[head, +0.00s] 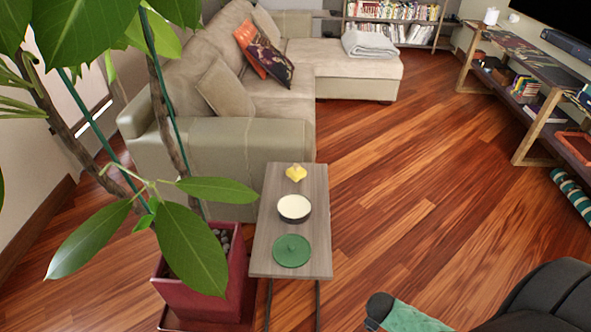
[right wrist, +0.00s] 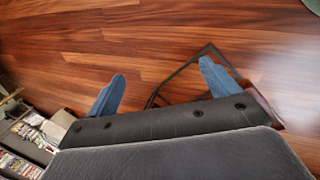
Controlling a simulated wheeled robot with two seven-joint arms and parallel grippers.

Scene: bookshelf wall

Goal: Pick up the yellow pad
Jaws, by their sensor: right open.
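The yellow pad (head: 296,172) is a small yellow piece at the far end of a narrow grey wood side table (head: 262,255) in the head view. Behind a dark bowl with a cream inside (head: 294,208) it sits apart, and a round green pad (head: 292,250) lies nearer. My right gripper (right wrist: 162,70) shows in the right wrist view with two blue fingers spread apart and nothing between them, over wood floor. The yellow pad is not in that view. My left gripper is not in view.
A leafy plant in a red pot (head: 200,285) stands left of the side table, its leaves across the left foreground. A beige sofa (head: 245,140) is behind the table. Open wood floor (head: 400,190) lies to the right, with a long low console (head: 540,110) beyond.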

